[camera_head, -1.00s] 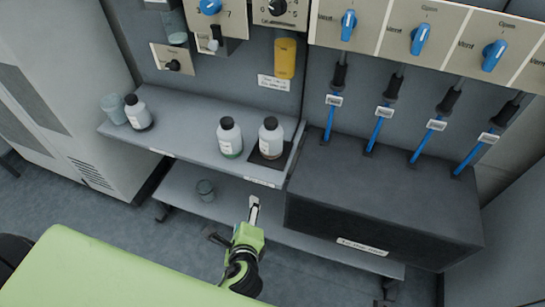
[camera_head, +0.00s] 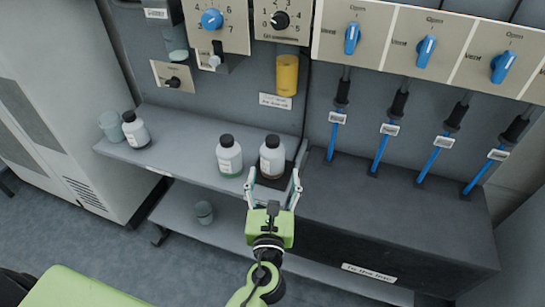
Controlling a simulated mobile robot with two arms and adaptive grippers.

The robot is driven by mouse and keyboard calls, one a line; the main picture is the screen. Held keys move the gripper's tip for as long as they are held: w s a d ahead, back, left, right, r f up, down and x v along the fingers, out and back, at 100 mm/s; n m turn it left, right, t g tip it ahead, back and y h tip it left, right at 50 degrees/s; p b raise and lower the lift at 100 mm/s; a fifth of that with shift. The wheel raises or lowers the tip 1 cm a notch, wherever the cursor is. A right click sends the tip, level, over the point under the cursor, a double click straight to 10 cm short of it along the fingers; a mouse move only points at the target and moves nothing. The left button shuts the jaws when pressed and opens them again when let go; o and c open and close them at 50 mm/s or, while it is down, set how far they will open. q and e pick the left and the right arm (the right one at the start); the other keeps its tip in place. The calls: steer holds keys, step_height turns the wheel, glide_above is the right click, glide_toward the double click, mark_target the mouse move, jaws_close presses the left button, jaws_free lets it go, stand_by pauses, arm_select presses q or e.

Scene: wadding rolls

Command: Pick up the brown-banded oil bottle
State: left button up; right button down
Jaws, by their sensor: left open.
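The brown-banded bottle (camera_head: 272,157) is white with a black cap and a brown band low on its body. It stands upright on a dark square pad at the right end of the grey shelf. My left gripper (camera_head: 273,184) is open, its two fingers pointing at this bottle from the near side, one toward each side of its base. I cannot tell whether the fingers touch it. A green-banded bottle (camera_head: 229,157) stands upright just left of the left finger. My right gripper does not show.
A third black-capped bottle (camera_head: 135,130) and a translucent cup (camera_head: 114,126) stand at the shelf's left end. A dark box (camera_head: 400,215) is close on the right, with blue tubes above it. Another cup (camera_head: 204,212) sits on the lower shelf.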

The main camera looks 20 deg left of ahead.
mark_target(272, 168)
arm_select(q)
steer(key=shift+x, duration=1.25)
steer(key=w, duration=0.1)
steer(key=w+a, duration=0.1)
steer(key=w+f, duration=0.1)
steer(key=w, duration=0.1)
steer(key=shift+a, duration=0.4)
steer(key=shift+w, duration=0.35)
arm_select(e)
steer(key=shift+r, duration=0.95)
arm_select(q)
steer(key=shift+r, duration=0.1)
steer(key=c, duration=1.3)
